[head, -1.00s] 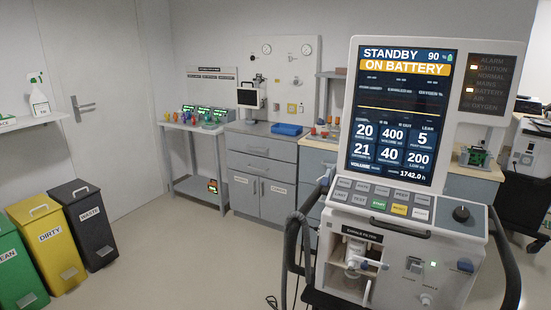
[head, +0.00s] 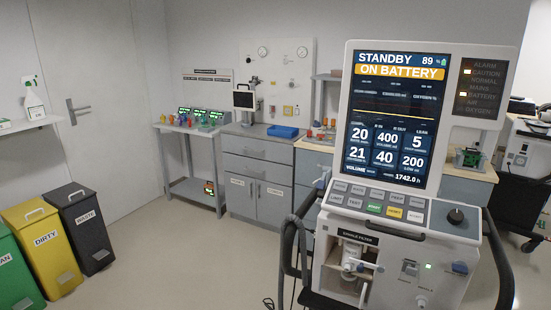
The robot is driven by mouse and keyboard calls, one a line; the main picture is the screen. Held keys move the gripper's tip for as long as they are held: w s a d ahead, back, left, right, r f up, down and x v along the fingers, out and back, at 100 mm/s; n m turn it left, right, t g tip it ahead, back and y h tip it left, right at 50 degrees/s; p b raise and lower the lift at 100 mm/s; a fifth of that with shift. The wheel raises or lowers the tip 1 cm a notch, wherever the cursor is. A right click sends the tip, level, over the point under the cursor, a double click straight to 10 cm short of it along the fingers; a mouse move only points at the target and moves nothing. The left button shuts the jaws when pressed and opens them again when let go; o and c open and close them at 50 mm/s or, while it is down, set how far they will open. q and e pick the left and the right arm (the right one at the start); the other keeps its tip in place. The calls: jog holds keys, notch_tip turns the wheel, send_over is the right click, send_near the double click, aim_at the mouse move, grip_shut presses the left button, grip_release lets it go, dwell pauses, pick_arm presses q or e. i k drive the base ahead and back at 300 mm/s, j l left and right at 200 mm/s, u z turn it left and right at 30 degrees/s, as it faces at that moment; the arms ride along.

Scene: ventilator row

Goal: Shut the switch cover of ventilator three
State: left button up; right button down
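A ventilator (head: 400,265) stands close in front of me at the right in the head view. Its screen (head: 396,118) reads STANDBY and ON BATTERY, with 89 % charge. Whether a cover there is open or shut is too small to tell. An open filter compartment (head: 345,281) with white fittings is to its left. No number on the ventilator is legible, so I cannot tell if it is ventilator three. Neither of my grippers is in view.
Black rails (head: 289,252) flank the ventilator, with cables on the floor beside it. Green, yellow (head: 42,246) and dark bins (head: 84,225) stand at the left. A counter (head: 258,170) and side table (head: 190,128) line the back wall. The floor between is clear.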

aim_at(411, 271)
jog(key=l+u, duration=0.15)
jog(key=l, duration=0.4)
jog(key=l+u, duration=0.2)
jog(key=l, duration=0.35)
jog(key=k+l+u, duration=0.15)
jog(key=l, duration=0.35)
jog(key=k+l+u, duration=0.2)
jog(key=l, duration=0.35)
jog(key=i, duration=0.05)
